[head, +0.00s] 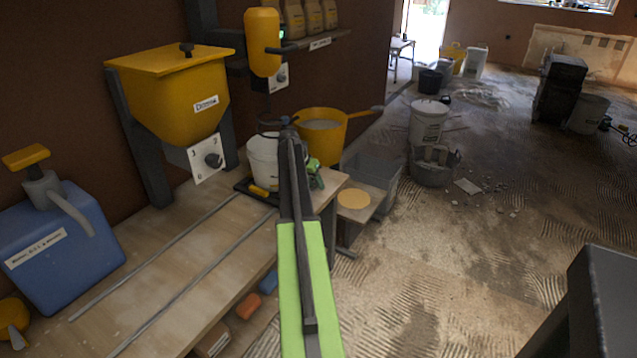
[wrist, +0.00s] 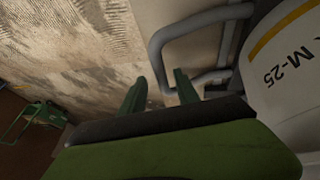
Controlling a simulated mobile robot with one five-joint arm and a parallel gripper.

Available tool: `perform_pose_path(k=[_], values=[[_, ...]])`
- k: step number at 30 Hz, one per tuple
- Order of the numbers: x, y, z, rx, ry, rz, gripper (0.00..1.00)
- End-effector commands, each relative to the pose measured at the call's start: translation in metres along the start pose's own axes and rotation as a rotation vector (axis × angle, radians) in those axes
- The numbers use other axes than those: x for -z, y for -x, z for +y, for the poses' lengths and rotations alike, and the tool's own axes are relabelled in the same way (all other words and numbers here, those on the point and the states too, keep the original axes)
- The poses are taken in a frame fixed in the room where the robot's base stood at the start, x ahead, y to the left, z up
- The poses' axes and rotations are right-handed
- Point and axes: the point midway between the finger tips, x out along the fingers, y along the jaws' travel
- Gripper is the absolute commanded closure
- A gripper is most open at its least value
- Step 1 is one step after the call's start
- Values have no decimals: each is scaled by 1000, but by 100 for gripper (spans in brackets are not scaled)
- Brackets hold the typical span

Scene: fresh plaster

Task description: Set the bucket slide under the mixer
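The bucket slide is a dark tray (head: 243,188) on two rails along the bench, carrying a white bucket (head: 262,152). The bucket, marked M-25, fills the right of the wrist view (wrist: 290,75). A grey loop handle (wrist: 160,58) stands beside it there. My gripper (head: 316,170) is at the far end of the bench, partly hidden behind my arm. In the wrist view my gripper's green fingers (wrist: 160,92) are apart, with a corner of the loop handle between or just beyond them; contact is unclear. The yellow mixer (head: 263,42) hangs on the wall above the bucket.
A yellow hopper (head: 170,95) on dark legs stands over the bench. A blue container (head: 60,240) with a pump sits at the near left. A yellow tub (head: 322,130) stands behind the bucket. The rails (head: 190,275) between are clear. Buckets and rubble lie on the floor.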

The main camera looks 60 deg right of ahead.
Motion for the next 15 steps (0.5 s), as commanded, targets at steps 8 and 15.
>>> perform_pose_path(k=[8, 15], values=[[3, 52, 2, 1, 1, 1, 62], [4, 112, 4, 0, 2, 1, 62]])
